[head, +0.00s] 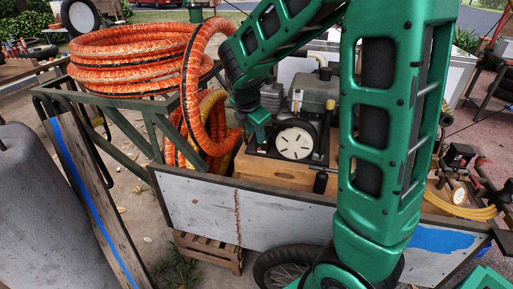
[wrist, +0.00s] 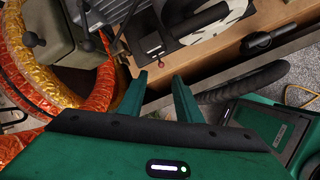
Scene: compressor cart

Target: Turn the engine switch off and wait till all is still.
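The engine (head: 315,95) sits on the cart with its round pale starter cover (head: 295,142) facing me; the cover also shows at the top of the wrist view (wrist: 205,22). A small dark panel with white marks and a tiny red part (wrist: 155,50), which looks like the engine switch, lies just beyond my fingertips in the wrist view. Its on or off position is too small to tell. My gripper (wrist: 159,76) is open and empty, its two green fingers apart and pointing at the panel's lower edge. In the head view my gripper (head: 258,133) is left of the starter cover, partly hidden.
Orange hose coils (head: 135,60) hang on the green rack at the left, close to my gripper. A wooden box edge (wrist: 275,45) runs beneath the engine. The cart's grey side panel (head: 200,210) stands in front. A yellow hose (head: 460,207) lies at right.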

